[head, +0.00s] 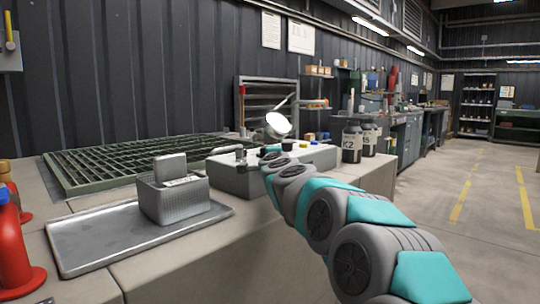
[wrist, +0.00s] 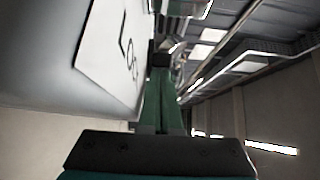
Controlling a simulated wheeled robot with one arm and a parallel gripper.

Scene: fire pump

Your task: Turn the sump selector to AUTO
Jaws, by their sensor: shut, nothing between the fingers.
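A pale grey control box (head: 232,178) sits on the concrete ledge, with a dark knob, yellow and blue spots and a lever-like handle on top. I cannot tell which part is the sump selector, nor its setting. My arm reaches over the box from the right, and hides part of it and my gripper in the head view. In the wrist view my gripper (wrist: 165,62) is shut and empty, its green fingers together. A pale surface with a white label (wrist: 110,55), lettered "Loc…", stands close on the left of the fingers. Contact with the box cannot be told.
A metal tray (head: 95,249) holding a grey ribbed block (head: 172,201) lies left of the box. A green grate (head: 105,168) lies behind. Dark jars (head: 352,143) stand right of the box. A red fitting (head: 20,265) is at the left edge. Open floor lies right.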

